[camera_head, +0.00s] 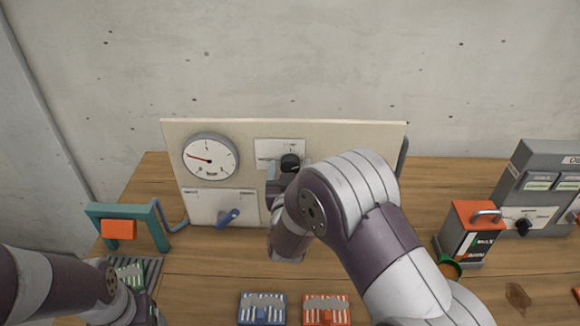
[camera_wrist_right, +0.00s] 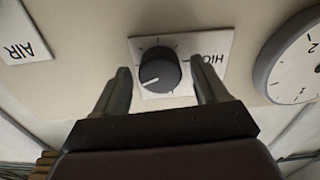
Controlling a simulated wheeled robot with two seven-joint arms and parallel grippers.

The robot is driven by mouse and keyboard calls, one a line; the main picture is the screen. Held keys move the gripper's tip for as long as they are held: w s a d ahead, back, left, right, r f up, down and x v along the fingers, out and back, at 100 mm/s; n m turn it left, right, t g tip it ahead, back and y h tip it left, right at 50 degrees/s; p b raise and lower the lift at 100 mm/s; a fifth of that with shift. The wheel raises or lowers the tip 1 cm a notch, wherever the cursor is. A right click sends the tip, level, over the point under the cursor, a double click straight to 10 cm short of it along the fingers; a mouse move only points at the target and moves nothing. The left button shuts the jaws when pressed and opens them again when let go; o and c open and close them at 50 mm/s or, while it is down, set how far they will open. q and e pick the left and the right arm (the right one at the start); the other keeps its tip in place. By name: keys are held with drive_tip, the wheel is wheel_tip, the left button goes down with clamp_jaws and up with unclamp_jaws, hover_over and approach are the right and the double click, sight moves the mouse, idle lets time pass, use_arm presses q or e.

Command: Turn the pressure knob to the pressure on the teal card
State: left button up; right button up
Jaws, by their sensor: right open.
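The black pressure knob (camera_head: 290,163) sits on a white plate on the upright beige panel. In the right wrist view the knob (camera_wrist_right: 158,72) shows upside down, with a white pointer line and tick marks around it. My right gripper (camera_wrist_right: 164,82) is open, its fingers on either side of the knob with gaps visible; in the head view the gripper (camera_head: 279,172) is partly hidden by my arm. The round gauge (camera_head: 210,157) has a red needle pointing left and slightly up. I cannot make out a teal card. My left gripper (camera_head: 143,308) is at the lower left, its jaws unclear.
A blue lever (camera_head: 228,217) is below the gauge. A teal frame (camera_head: 161,235) with an orange block stands left of the panel. Blue (camera_head: 262,296) and orange-red (camera_head: 326,296) trays lie in front. A red-topped canister (camera_head: 470,232) and grey unit (camera_head: 543,185) stand right.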

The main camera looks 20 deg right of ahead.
drive_tip(key=shift+w, duration=0.15)
drive_tip(key=shift+c, duration=0.7)
drive_tip(key=c, duration=0.9)
drive_tip(key=shift+f, duration=0.1)
drive_tip(key=shift+f+m+b, duration=0.15)
drive_tip(key=shift+m+b, duration=0.55)
drive_tip(key=shift+b, duration=0.35)
drive_tip(key=m+b, duration=1.2)
drive_tip(key=b, duration=0.3)
drive_tip(key=shift+f, duration=0.1)
drive_tip(key=shift+r+m+b, duration=0.2)
drive_tip(key=shift+m+b, duration=1)
drive_tip(key=shift+b, duration=0.2)
